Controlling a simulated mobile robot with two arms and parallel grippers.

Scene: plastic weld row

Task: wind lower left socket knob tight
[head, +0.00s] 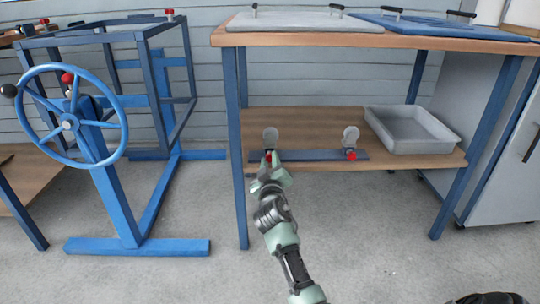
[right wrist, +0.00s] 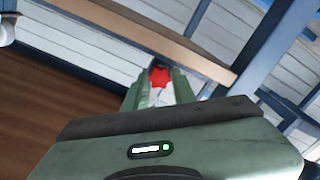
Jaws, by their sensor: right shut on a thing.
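The lower left socket knob (head: 268,154) is red and sits on the left part of a blue-grey bar (head: 313,155) on the lower shelf, below a round pale disc (head: 270,134). My right gripper (head: 269,164) reaches it from the front. In the right wrist view the red star-shaped knob (right wrist: 159,77) is between the fingertips of my right gripper (right wrist: 159,86), which is shut on it. The fingers hide part of the knob. A second red knob (head: 351,156) sits at the bar's right end, below another disc (head: 351,134). My left gripper is not in view.
The bench's wooden top (head: 300,40) overhangs the shelf (head: 320,118). A blue bench leg (head: 237,170) stands close left of my right arm. A grey tray (head: 412,131) lies right on the shelf. A blue frame with a handwheel (head: 69,124) stands left.

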